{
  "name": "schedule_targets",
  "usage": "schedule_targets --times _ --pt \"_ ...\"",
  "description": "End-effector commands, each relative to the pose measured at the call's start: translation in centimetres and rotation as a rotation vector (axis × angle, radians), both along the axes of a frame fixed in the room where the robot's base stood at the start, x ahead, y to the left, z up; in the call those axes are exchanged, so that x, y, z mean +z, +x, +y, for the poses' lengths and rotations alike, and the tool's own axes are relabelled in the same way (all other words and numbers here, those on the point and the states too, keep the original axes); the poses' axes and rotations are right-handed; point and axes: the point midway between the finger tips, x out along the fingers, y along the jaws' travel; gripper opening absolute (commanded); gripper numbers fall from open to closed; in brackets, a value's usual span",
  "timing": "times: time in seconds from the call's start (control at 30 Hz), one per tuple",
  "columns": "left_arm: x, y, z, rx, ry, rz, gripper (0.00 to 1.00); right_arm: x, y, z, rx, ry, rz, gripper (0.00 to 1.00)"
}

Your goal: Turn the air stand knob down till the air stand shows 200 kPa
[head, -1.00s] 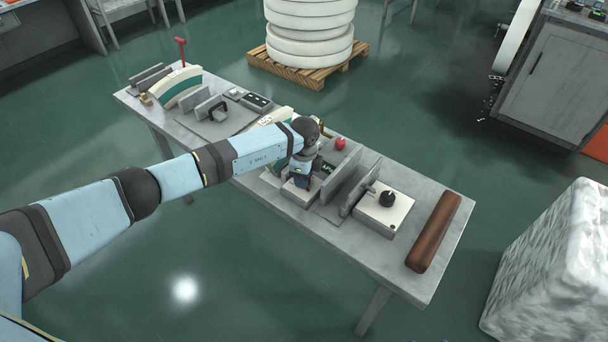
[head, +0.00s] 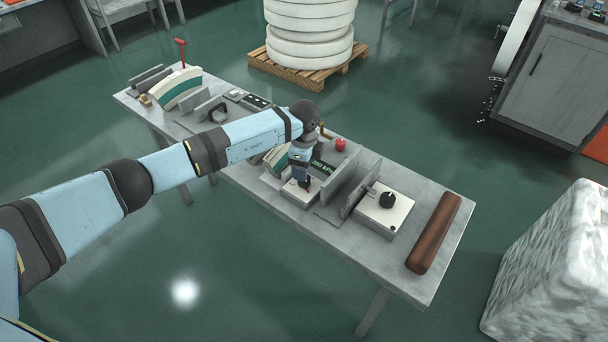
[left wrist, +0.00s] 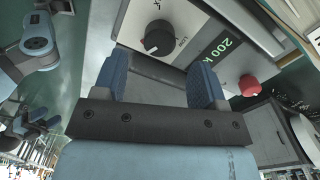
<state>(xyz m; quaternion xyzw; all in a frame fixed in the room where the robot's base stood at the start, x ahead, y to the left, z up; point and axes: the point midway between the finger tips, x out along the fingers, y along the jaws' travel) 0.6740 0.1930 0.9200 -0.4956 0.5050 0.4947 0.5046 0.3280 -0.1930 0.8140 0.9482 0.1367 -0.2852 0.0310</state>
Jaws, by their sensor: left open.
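The air stand (head: 294,194) is a pale box on the bench with a green-lit display (head: 322,169). The black air stand knob (left wrist: 158,38) has a pale pointer mark and sits on the white panel beside the display. My left gripper (head: 302,182) is above the stand. In the left wrist view its two blue fingers (left wrist: 159,62) are spread, with the knob beyond the tips and apparently clear of them.
A red knob (left wrist: 248,86) is near the display. Grey upright plates (head: 350,182), a second box with a black knob (head: 387,200) and a brown bar (head: 434,232) are to the right on the bench. A curved green-and-cream gauge (head: 178,88) stands at the far left.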

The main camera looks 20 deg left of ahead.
Motion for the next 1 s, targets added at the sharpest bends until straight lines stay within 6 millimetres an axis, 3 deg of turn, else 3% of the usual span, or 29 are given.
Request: schedule_targets --times 0.2,0.4,0.6,1.0 --pt "5.0 0.0 0.0 -0.001 0.001 -0.003 0.65 -0.3 0.0 0.0 0.000 0.001 -0.002 0.60" --pt "7.9 0.0 0.0 -0.001 0.000 -0.001 0.65 -0.6 0.0 0.0 0.000 0.001 -0.002 0.60" --pt "8.8 0.0 0.0 0.000 0.001 -0.001 0.65 -0.7 0.0 0.0 0.000 0.000 0.000 0.60" --pt "8.8 -0.1 0.0 -0.002 -0.002 0.001 0.65 -0.8 0.0 0.0 -0.001 -0.001 0.002 0.60"
